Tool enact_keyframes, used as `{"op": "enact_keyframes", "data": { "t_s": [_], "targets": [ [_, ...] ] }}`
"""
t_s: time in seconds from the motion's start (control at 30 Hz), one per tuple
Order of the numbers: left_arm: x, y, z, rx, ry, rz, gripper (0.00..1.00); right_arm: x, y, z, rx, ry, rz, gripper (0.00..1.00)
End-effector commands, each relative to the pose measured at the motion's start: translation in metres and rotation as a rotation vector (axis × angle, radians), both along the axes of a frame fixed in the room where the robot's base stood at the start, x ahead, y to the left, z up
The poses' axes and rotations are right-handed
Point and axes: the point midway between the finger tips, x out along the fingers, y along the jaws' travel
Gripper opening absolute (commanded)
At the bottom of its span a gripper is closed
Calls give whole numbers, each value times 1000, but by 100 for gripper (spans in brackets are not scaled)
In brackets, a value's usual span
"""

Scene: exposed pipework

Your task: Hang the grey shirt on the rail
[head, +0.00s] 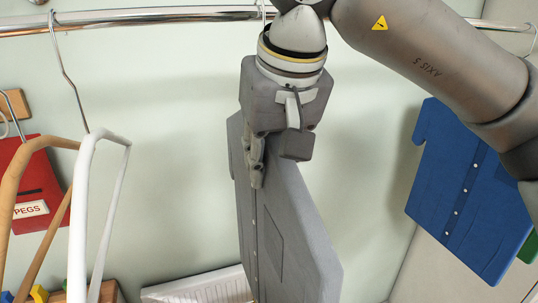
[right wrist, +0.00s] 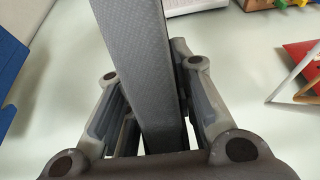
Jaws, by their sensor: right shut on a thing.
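The grey shirt (head: 288,235) is a stiff, flat piece with buttons and a pocket. It hangs below my right gripper (head: 257,170), under the rail (head: 160,15). The gripper is shut on its upper part. In the right wrist view the grey shirt (right wrist: 135,60) runs edge-on between the two fingers of the right gripper (right wrist: 150,125). A bit of thin wire shows at the rail just above the gripper. My wrist hides what it joins, so I cannot tell whether it belongs to the shirt. My left gripper is not in view.
A white hanger (head: 80,220) and a brown hanger (head: 14,180) are at the left. A red peg bag (head: 30,185) hangs behind them. A blue shirt (head: 465,190) hangs at the right, with something green behind it. A white ribbed object (head: 205,288) lies below.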

Motion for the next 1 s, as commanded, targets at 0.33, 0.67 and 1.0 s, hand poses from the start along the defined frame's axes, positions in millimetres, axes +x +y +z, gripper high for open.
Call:
{"op": "enact_keyframes", "data": {
  "t_s": [0.33, 0.67, 1.0],
  "targets": [
    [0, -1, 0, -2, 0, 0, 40, 0, 0, 0, 1, -2, -1, 30],
    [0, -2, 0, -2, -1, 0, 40, 0, 0, 0, 0, -1, 0, 48],
    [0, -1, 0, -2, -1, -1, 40, -9, -3, 23, 2, -2, -1, 48]
  ]
}}
